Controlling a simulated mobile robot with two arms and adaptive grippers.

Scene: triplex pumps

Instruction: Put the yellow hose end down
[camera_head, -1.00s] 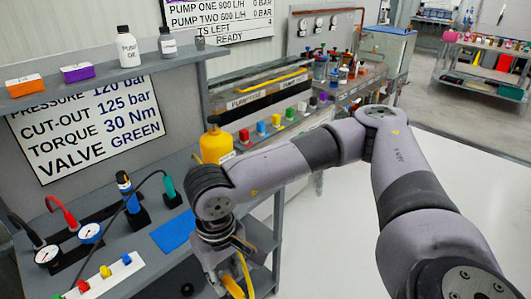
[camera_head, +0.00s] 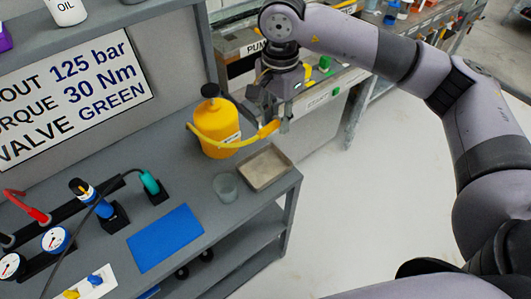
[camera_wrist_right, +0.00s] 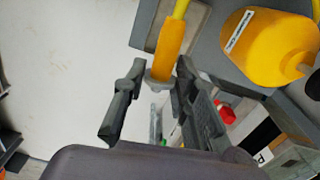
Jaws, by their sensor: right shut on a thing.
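The yellow hose end (camera_head: 268,129) is an orange-yellow sleeve on a thinner yellow hose (camera_head: 205,137), which runs left in front of the yellow jug. My right gripper (camera_head: 270,108) is shut on this end and holds it above the right end of the grey bench, right of the jug. In the right wrist view, the hose end (camera_wrist_right: 170,42) shows between the fingertips of the right gripper (camera_wrist_right: 160,76), with its grey collar at the jaws. My left gripper is not in view.
The yellow jug (camera_head: 214,128) stands close beside the hose. A shallow grey tray (camera_head: 285,157) lies below the hose end, with a clear cup (camera_head: 226,186) to its left. A blue mat (camera_head: 165,238) lies nearer. Gauges and plugs crowd the bench's left.

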